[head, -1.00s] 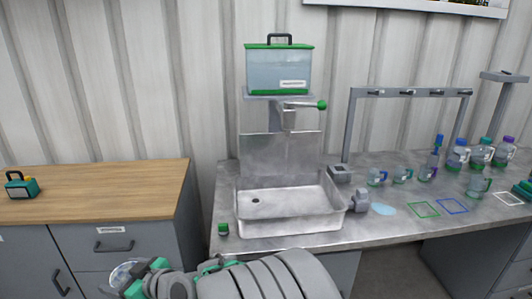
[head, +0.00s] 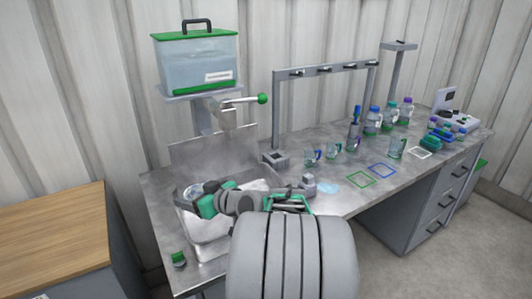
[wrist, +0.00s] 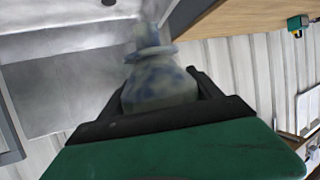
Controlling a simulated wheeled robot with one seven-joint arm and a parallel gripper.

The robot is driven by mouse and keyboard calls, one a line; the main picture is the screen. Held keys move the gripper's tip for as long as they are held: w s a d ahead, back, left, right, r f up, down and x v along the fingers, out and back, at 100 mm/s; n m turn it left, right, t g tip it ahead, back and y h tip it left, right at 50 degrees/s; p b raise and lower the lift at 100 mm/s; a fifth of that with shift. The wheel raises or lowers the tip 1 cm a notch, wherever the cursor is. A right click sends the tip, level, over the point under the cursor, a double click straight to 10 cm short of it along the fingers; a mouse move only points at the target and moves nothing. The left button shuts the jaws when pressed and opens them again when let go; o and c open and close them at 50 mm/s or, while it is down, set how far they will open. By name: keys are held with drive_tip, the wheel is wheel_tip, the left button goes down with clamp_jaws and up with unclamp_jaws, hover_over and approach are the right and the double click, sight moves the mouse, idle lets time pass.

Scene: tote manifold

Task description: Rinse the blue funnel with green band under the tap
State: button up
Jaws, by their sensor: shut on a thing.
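My gripper (head: 203,196) is over the sink basin (head: 192,222), shut on a pale, see-through funnel-like thing (wrist: 158,82). In the wrist view it has smudgy blue patches and a ringed rim, and sits between the dark fingers of my gripper (wrist: 165,90). I cannot make out a green band on it. In the head view the held funnel (head: 194,188) is small and partly hidden by my gripper. The tap (head: 226,112) stands above the back of the sink, below a clear green-lidded tank (head: 197,62); its lever ends in a green knob (head: 262,98).
A small green-topped item (head: 178,258) stands at the sink's front left. Grey blocks (head: 275,159) sit right of the sink. Further right are mugs (head: 313,157), bottles (head: 373,120), a hook rack (head: 325,70) and coloured outlines (head: 361,180). A wooden-topped cabinet (head: 60,235) is at left.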

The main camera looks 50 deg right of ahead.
drive_tip(key=s+d+r+m+h+p, duration=0.1)
drive_tip(key=s+d+r, duration=0.35)
drive_tip(key=d, duration=0.45)
drive_tip(key=s+d+r+m+h+p, duration=0.1)
drive_tip(key=s+d+r+h, duration=0.1)
drive_tip(key=s+d+r, duration=0.5)
drive_tip(key=a+x, duration=0.1)
drive_tip(key=x, duration=1.4)
drive_tip(key=shift+w+a+f, duration=0.35)
drive_tip(key=shift+a+f, duration=0.1)
drive_tip(key=shift+a, duration=0.2)
drive_tip(key=shift+d, duration=0.1)
drive_tip(key=shift+w+d, duration=0.1)
drive_tip(key=shift+d, duration=0.35)
drive_tip(key=shift+b, duration=0.3)
